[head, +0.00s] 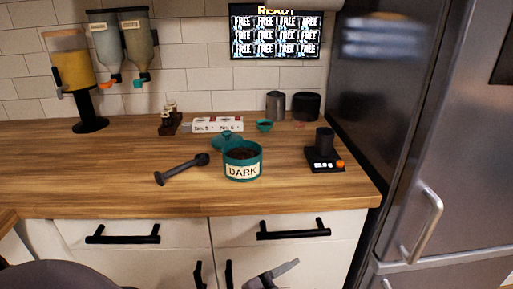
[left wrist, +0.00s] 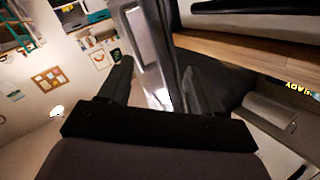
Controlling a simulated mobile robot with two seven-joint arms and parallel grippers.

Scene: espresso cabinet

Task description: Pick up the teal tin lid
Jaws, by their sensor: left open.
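The teal tin (head: 243,172), labelled DARK, stands open on the wooden counter with dark contents showing. The teal tin lid (head: 226,140), with a knob on top, is just behind and left of the tin; the tin hides part of its front edge. My left gripper (left wrist: 158,68) is open in the left wrist view, with nothing visible between its fingers. A grey gripper part shows at the bottom edge of the head view, low in front of the drawers and away from the lid; it looks like my left one. My right gripper is not identifiable.
A black-handled tool (head: 180,170) lies left of the tin. A black scale (head: 324,163) holding a dark cup (head: 325,138) is to the right. A white box (head: 218,125) and a small teal bowl (head: 264,126) are behind. The left of the counter (head: 80,165) is clear.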

